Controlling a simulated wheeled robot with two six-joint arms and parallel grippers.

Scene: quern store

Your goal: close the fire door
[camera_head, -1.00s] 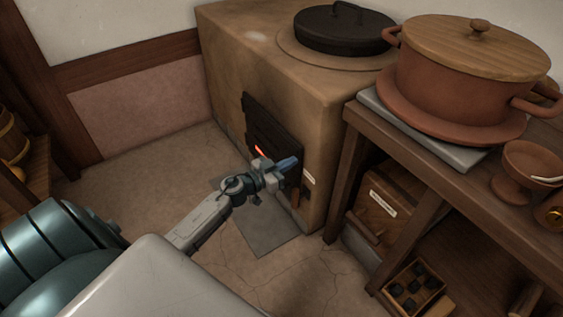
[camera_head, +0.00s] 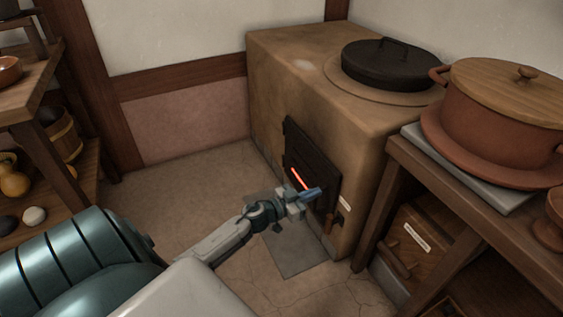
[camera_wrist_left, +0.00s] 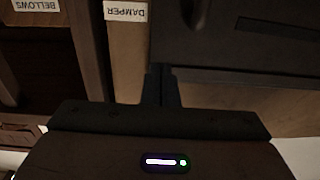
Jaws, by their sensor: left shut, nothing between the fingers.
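The fire door (camera_head: 305,158) is a dark panel on the front of the clay stove (camera_head: 350,125). A thin red glow (camera_head: 300,179) shows along it, just above my gripper; I cannot tell whether this is a slot or a gap at an edge. My left gripper (camera_head: 312,194) is shut and empty, in front of the door's lower right part. It hides some of the door there. In the left wrist view the closed fingertips (camera_wrist_left: 162,84) lie near the left edge of a dark panel (camera_wrist_left: 250,50). I cannot tell whether they touch it. My right gripper is not in view.
A bench with a large clay pot (camera_head: 490,110) and a labelled bellows box (camera_head: 405,248) stand right. Shelves (camera_head: 40,85) stand left. Floor between is clear.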

